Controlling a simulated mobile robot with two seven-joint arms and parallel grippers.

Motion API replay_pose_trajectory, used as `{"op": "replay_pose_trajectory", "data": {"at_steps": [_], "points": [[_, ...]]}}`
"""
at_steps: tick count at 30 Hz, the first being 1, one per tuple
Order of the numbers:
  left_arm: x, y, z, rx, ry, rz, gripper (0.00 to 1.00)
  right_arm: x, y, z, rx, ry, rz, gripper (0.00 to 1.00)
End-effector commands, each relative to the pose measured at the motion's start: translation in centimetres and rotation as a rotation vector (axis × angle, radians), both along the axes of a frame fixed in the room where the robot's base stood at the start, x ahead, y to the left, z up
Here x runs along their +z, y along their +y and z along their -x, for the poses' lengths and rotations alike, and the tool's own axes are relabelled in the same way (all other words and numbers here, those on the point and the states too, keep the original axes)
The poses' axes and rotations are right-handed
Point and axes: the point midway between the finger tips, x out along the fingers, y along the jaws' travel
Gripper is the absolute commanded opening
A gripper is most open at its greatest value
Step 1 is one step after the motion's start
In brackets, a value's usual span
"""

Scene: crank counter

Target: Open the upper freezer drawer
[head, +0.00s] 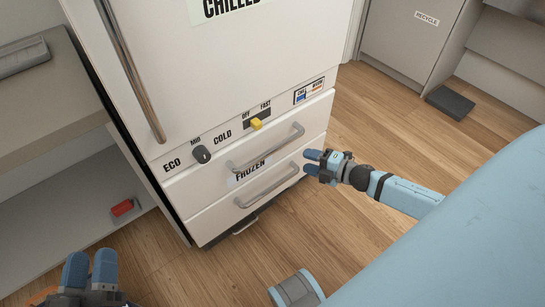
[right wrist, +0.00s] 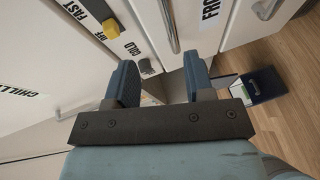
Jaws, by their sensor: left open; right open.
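The upper freezer drawer (head: 207,186) is a white front with a grey bar handle (head: 265,149), below the control panel. It looks shut, flush with the cabinet. In the right wrist view its handle (right wrist: 171,25) shows beyond the fingers. My right gripper (head: 310,162) is open and empty, just right of the drawer fronts, below the right end of the upper handle and apart from it. It also shows in the right wrist view (right wrist: 160,78) with nothing between its fingers. My left gripper (head: 90,264) is open and empty at the bottom left, away from the fridge.
The lower drawer's handle (head: 267,186) runs just below the FROZEN label. Above are a yellow slider (head: 256,124), a dark knob (head: 202,154) and the tall door handle (head: 132,72). A counter (head: 45,100) stands left.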

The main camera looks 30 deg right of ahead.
Motion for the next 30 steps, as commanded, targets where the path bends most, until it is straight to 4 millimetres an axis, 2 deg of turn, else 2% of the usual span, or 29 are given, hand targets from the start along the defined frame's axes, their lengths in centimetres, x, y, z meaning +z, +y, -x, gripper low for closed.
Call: {"op": "replay_pose_trajectory", "data": {"at_steps": [1,8,11,24,30], "points": [[-0.8,-0.1,0.1,-0.004,-0.014,0.01,0.43,-1.2,-0.5,-0.3,0.017,-0.013,0.028,0.48],[-0.5,-0.2,0.3,-0.014,-0.028,0.024,0.43,-1.4,-0.8,-1.4,0.042,-0.034,0.067,0.48],[-0.9,-0.3,0.3,-0.018,-0.02,0.021,0.43,-1.7,-0.2,-2.6,0.042,-0.034,0.065,0.48],[-4.0,-0.6,0.0,-0.045,0.068,-0.021,0.43,-3.3,3.8,-10.0,0.039,-0.033,0.063,0.48],[-4.7,-0.7,0.0,-0.053,0.094,-0.03,0.43,-3.7,4.8,-12.1,0.04,-0.031,0.064,0.48]]}}
